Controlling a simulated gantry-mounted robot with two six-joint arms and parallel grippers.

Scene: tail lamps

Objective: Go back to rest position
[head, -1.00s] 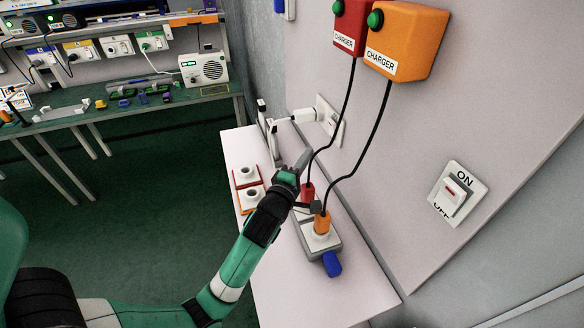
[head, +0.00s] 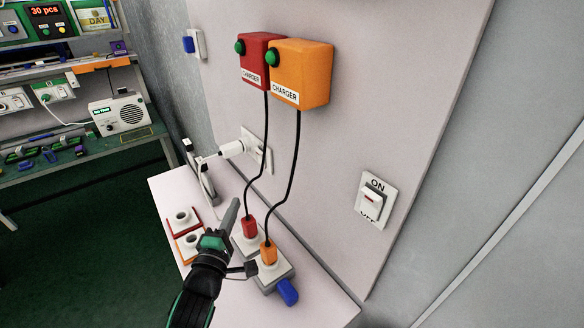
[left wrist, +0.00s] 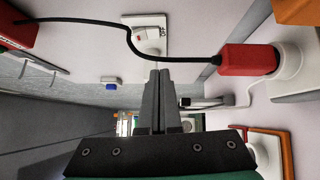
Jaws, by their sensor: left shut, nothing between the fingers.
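My left gripper (head: 234,206) is shut with nothing between its fingers. In the head view it is over the small white table (head: 316,312), close to the red plug (head: 249,227) and left of it. The left wrist view shows its two fingers (left wrist: 160,74) together and empty, with the red plug (left wrist: 248,60) to their right. The red plug and the orange plug (head: 268,252) stand in the white power strip (head: 284,272), with a blue part (head: 288,292) at its near end. My right gripper is not in view.
A red charger (head: 254,58) and an orange charger (head: 304,75) hang on the wall panel, their black cables running down to the plugs. A white plug (head: 232,149) sits in a wall socket. An ON/OFF switch (head: 372,200) is at right. Red (head: 170,222) and orange (head: 180,252) socket pads lie left of my gripper.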

